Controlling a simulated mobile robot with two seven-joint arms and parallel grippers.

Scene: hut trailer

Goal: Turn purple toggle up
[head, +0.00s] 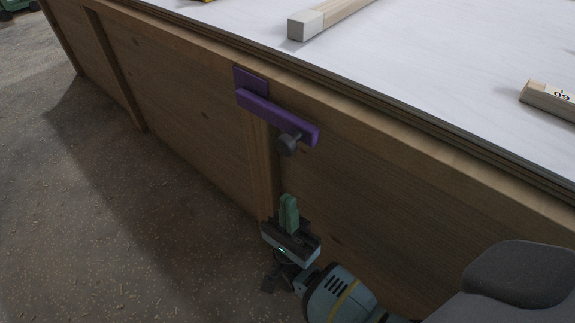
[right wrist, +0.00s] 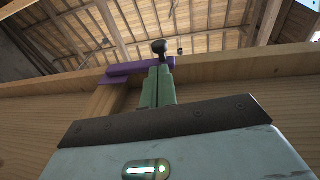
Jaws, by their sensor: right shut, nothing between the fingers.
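The purple toggle (head: 278,117) is a bar on the side of the wooden bench, tilted down to the right in the head view, with a purple plate (head: 251,80) at its upper left. A dark round knob (head: 287,145) sits under its right end. My right gripper (head: 288,203) is shut and empty, below the knob and apart from it in the head view. In the right wrist view the green fingers (right wrist: 158,80) point up toward the purple toggle (right wrist: 135,69) and the knob (right wrist: 159,47), which shows just past the fingertips. My left gripper is not in view.
The wooden bench side (head: 180,90) runs diagonally across the head view, with upright posts. Wooden pieces (head: 308,25) lie on the pale top (head: 430,70). The floor (head: 110,230) at the left is clear apart from scattered chips.

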